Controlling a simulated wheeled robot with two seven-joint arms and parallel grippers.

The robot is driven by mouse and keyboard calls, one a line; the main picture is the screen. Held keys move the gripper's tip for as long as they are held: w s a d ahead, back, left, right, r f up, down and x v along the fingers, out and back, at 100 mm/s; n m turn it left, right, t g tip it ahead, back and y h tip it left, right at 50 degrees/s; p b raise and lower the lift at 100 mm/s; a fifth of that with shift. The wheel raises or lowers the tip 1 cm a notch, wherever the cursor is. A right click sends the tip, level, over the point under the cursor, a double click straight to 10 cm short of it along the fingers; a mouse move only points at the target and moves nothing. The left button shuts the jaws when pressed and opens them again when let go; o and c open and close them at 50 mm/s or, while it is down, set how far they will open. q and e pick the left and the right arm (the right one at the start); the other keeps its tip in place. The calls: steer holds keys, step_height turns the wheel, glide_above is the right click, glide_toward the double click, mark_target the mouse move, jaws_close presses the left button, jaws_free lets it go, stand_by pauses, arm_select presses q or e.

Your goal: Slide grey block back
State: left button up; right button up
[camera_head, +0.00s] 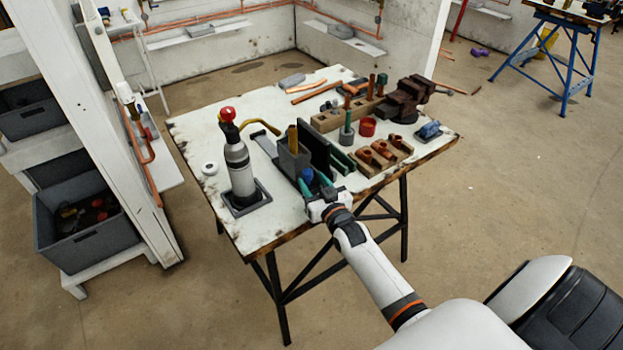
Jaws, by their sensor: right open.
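A white worktable (200,125) stands in the middle of the view. A grey block-like holder (291,160) with a yellow-handled tool in it stands near the table's front middle, beside a dark upright panel (316,143). Another small grey block (292,80) lies flat at the table's back edge. I cannot tell which one the task names. My right gripper (314,184) is open at the table's front edge, just in front of the grey holder. Blue and green pieces show around its fingers, and the fingertips are partly hidden. My left gripper is not in view.
A gas torch bottle (239,165) with a red knob stands in a dark square base left of the holder. Wooden racks with copper fittings (372,157) and a vise (410,97) are at the right. The table's left back is mostly clear.

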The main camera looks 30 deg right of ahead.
steer(key=shift+w+d, duration=0.1)
steer(key=shift+w, duration=0.8)
steer(key=shift+c, duration=0.3)
jaws_close()
